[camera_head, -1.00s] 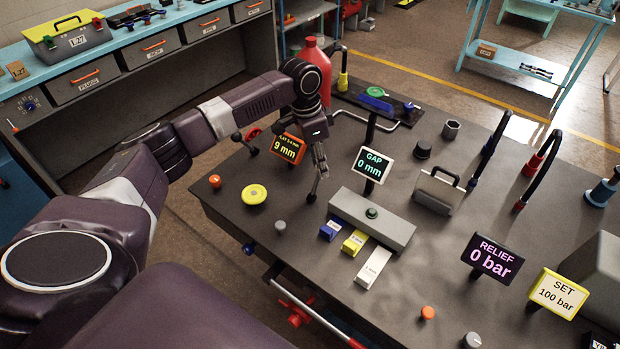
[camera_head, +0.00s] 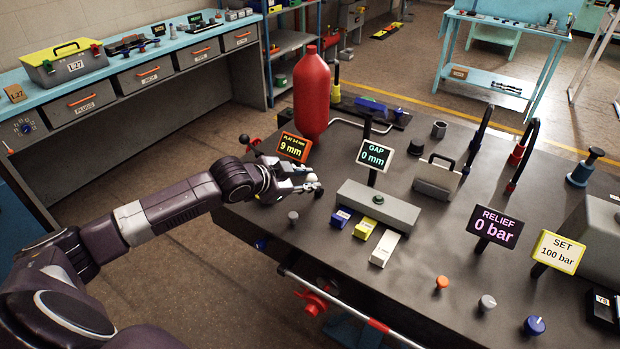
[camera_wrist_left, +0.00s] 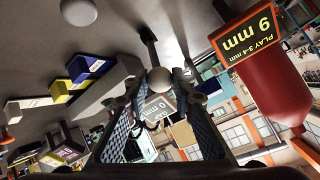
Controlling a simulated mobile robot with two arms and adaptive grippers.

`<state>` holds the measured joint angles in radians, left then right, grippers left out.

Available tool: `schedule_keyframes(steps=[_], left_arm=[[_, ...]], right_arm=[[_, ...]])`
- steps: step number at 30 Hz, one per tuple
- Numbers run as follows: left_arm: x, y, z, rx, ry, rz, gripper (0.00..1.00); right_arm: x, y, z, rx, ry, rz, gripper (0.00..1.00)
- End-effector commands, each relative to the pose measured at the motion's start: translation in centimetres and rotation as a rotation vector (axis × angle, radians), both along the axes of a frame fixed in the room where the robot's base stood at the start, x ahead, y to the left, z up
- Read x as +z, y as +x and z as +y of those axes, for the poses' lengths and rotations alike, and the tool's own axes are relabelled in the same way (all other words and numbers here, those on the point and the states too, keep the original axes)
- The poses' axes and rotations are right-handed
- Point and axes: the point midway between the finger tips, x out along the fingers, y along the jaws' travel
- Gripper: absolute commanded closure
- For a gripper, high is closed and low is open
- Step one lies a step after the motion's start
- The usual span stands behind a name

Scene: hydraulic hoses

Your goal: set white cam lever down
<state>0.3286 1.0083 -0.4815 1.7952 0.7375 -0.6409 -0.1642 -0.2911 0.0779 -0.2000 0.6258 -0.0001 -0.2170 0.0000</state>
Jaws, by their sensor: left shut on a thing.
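My left gripper (camera_head: 312,186) is low over the near left part of the dark bench top (camera_head: 330,262), in front of the 9 mm sign. It is shut on the white cam lever (camera_head: 312,177), whose pale ball knob shows at the fingers. In the left wrist view the knob of the white cam lever (camera_wrist_left: 160,77) sits between the fingertips of my left gripper (camera_wrist_left: 160,92), and a dark stem runs from it toward the bench top. Whether the lever touches the bench, I cannot tell. My right gripper is not in view.
The 9 mm sign (camera_head: 294,147) and red bottle (camera_head: 311,95) stand behind the gripper. The GAP sign (camera_head: 374,155) and a long grey block (camera_head: 378,208) are to its right, with blue, yellow and white blocks before it. A grey knob (camera_head: 293,217) stands nearby.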

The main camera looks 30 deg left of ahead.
Motion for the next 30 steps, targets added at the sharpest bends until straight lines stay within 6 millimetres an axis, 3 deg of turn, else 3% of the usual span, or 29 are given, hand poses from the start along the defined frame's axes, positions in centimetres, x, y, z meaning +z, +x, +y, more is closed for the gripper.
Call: schedule_keyframes(steps=[8, 27, 28, 30], left_arm=[[-0.5, -0.6, 0.1, 0.001, -0.003, -0.029, 1.00], [-1.5, -1.2, 0.1, 0.002, -0.002, -0.010, 1.00], [-1.6, -1.2, 0.1, 0.002, -0.002, -0.010, 0.73], [-1.5, -1.2, 0.1, 0.002, -0.003, -0.011, 0.66]], right_arm=[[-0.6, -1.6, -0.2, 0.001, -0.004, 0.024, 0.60], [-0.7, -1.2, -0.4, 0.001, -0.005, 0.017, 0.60], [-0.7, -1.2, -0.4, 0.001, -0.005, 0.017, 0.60], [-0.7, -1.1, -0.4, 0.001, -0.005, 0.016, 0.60]])
